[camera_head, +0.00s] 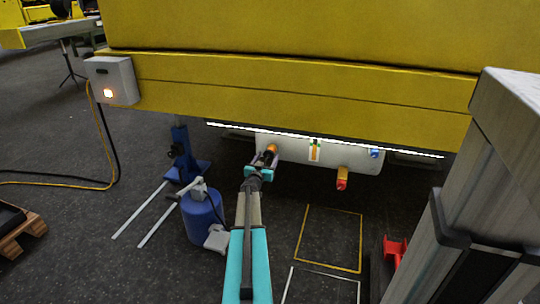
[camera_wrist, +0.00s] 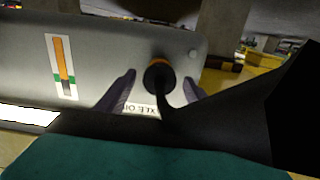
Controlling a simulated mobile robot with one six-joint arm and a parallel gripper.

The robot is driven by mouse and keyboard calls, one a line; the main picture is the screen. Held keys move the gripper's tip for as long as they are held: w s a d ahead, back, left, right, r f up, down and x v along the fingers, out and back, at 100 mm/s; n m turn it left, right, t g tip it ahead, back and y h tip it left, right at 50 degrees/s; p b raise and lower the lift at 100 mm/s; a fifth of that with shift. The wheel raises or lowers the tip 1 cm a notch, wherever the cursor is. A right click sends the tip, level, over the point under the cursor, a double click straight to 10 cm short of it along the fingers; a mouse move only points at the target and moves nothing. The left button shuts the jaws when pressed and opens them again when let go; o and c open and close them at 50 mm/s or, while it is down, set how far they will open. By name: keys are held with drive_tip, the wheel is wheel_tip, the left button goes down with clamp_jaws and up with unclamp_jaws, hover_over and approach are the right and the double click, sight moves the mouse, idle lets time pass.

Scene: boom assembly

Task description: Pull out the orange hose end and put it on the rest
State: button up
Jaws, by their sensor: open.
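The orange hose end (camera_head: 272,148) sits at the left end of a pale cylindrical tank (camera_head: 290,153) under the yellow boom. In the wrist view the hose end (camera_wrist: 158,64) shows as a dark round piece with an orange rim against the tank face, and a dark hose curves from it toward the camera. My gripper (camera_head: 264,158) is at the hose end. In the wrist view my gripper (camera_wrist: 159,77) is open, with one finger on each side of the hose end and visible gaps between. I cannot make out which thing is the rest.
The tank has a gauge strip (camera_head: 315,150), a red-orange fitting (camera_head: 342,179) and a blue fitting (camera_head: 375,153). The yellow boom (camera_head: 300,85) hangs low above. A blue drum (camera_head: 203,214) and blue jack (camera_head: 182,155) stand left. A grey post (camera_head: 470,190) stands right.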

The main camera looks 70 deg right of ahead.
sight(268, 157)
drive_tip(key=shift+d+p, duration=0.6)
drive_tip(key=shift+d, duration=1)
drive_tip(key=shift+r+p, duration=0.1)
drive_tip(key=shift+p, duration=0.65)
idle(0.3)
drive_tip(key=shift+c, duration=0.4)
drive_tip(key=c, duration=1.5)
drive_tip(key=shift+o, duration=0.2)
drive_tip(key=shift+a, duration=0.15)
drive_tip(key=shift+s+a+p, duration=0.15)
drive_tip(key=shift+a+p, duration=0.75)
drive_tip(key=shift+a, duration=1.95)
